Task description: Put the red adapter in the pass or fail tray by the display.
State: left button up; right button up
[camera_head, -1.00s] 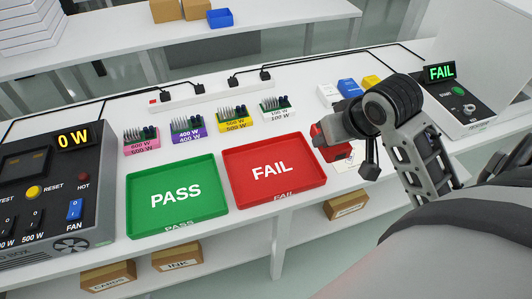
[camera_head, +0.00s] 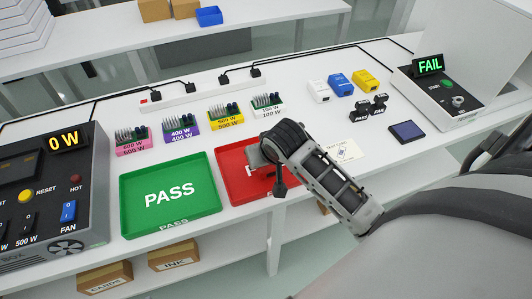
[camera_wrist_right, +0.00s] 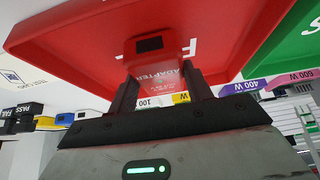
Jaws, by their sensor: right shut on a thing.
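The red adapter (camera_wrist_right: 155,72) is between the two dark fingers of my right gripper (camera_wrist_right: 158,84) in the right wrist view. The gripper is shut on it. In the head view, my right gripper (camera_head: 262,162) is over the red FAIL tray (camera_head: 234,192), whose lettering it partly covers; the adapter is hard to make out there. I cannot tell whether the adapter touches the tray floor. The green PASS tray (camera_head: 208,207) is empty, left of the FAIL tray. The display (camera_head: 429,65) at right reads FAIL in green. My left gripper is not in view.
Several small load boards (camera_head: 181,130) stand behind the trays. White, blue and yellow blocks (camera_head: 341,84), black PASS and FAIL pieces (camera_head: 368,108) and a dark blue pad (camera_head: 407,131) lie to the right. A power unit (camera_head: 50,190) stands at left.

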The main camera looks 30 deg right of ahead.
jog(key=shift+f, duration=0.15)
jog(key=o, duration=1.1)
jog(key=shift+o, duration=0.2)
jog(key=v, duration=1.2)
jog(key=shift+s, duration=0.1)
